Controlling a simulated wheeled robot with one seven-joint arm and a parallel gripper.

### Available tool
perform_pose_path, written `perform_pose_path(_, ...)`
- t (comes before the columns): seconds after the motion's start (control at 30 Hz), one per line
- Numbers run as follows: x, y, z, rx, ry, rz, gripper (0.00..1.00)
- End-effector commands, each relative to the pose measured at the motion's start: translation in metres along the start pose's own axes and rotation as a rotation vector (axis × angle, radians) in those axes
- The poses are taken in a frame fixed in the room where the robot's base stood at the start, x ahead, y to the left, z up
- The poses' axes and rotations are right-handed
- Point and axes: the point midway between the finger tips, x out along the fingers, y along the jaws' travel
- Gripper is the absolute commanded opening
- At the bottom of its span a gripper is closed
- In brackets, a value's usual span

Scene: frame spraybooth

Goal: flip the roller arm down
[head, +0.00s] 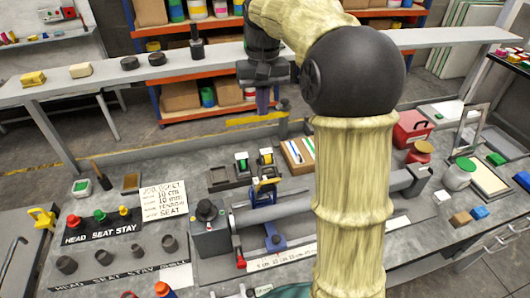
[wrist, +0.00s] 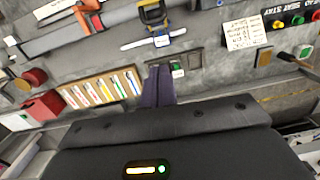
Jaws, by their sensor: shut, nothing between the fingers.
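My gripper (head: 262,102) hangs above the back of the bench with its dark purple fingers together and empty. In the wrist view the closed fingers (wrist: 158,84) point toward the bench, apart from everything on it. A grey tube (head: 300,205) lies across a bench fixture, with a yellow and dark blue piece (head: 265,190) standing on it. That yellow piece (wrist: 153,14) also shows at the top of the wrist view. A blue handle (head: 275,241) sits in front of the tube. I cannot tell for sure which part is the roller arm. My arm hides the tube's middle.
A dark tray (head: 226,178) with small green and yellow-topped items and a wooden box of coloured strips (head: 297,154) stand behind the tube. A red box (head: 411,128) and jars are at right. A job ticket (head: 163,199) and a grey shelf rail (head: 160,72) are also in view.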

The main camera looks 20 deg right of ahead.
Motion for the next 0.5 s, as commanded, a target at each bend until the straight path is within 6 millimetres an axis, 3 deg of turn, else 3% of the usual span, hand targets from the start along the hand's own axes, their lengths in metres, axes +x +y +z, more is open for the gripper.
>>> perform_pose_path(0.17,0.017,0.0,0.001,0.0,-0.003,0.0,0.0)
perform_pose_path(0.5,0.075,0.0,0.001,0.0,-0.006,0.001,0.0)
